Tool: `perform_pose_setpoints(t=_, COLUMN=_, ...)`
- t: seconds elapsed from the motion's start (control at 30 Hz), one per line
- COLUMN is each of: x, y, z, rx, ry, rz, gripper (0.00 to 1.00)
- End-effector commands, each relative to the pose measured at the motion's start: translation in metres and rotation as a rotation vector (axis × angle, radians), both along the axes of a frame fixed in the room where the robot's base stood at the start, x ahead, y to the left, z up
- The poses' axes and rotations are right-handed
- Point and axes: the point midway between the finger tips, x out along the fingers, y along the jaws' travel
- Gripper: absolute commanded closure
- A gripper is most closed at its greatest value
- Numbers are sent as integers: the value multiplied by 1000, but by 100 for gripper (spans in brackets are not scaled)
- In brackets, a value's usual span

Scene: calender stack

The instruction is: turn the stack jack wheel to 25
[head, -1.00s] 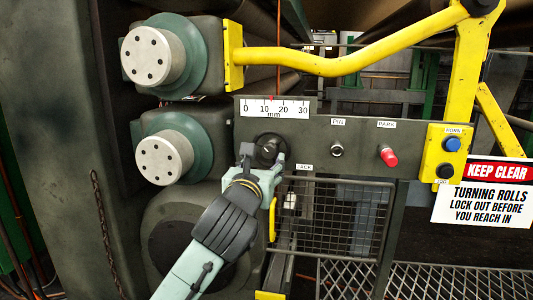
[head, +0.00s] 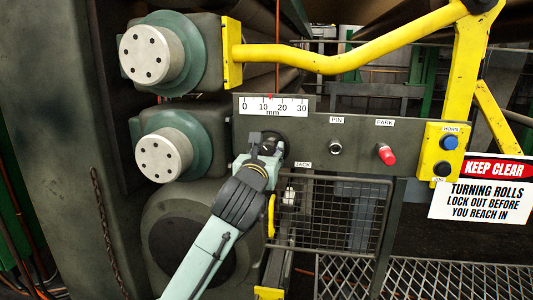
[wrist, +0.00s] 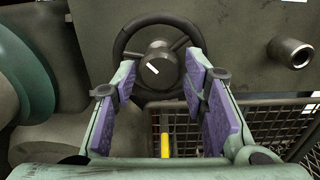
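The stack jack wheel is a dark handwheel with a round hub, seen in the wrist view (wrist: 158,67), with a pale mark on the hub. In the head view my gripper (head: 265,142) covers much of it. A white mm scale (head: 273,107) marked 0 to 30 is above the wheel; its red pointer (head: 270,97) stands a little past 10, short of 20. My gripper's purple-padded fingers (wrist: 162,75) are apart, one on each side of the hub in the wrist view, with nothing held between them. I cannot tell whether the fingertips touch the wheel.
To the right on the panel are the PIN socket (head: 335,147) and red PARK knob (head: 386,154). A yellow box with a blue HORN button (head: 450,142) is farther right. A wire mesh guard (head: 335,215) is below; two roll ends (head: 165,160) are left.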

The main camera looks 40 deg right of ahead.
Motion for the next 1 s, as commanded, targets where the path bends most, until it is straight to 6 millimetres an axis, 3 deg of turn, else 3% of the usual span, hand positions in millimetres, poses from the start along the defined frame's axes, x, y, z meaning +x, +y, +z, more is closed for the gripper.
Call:
perform_pose_setpoints(t=0.47, x=0, y=0, z=0, rx=0, ry=0, rz=0, gripper=94)
perform_pose_setpoints(t=1.0, x=0, y=0, z=0, rx=-108, ry=128, rz=0, gripper=95)
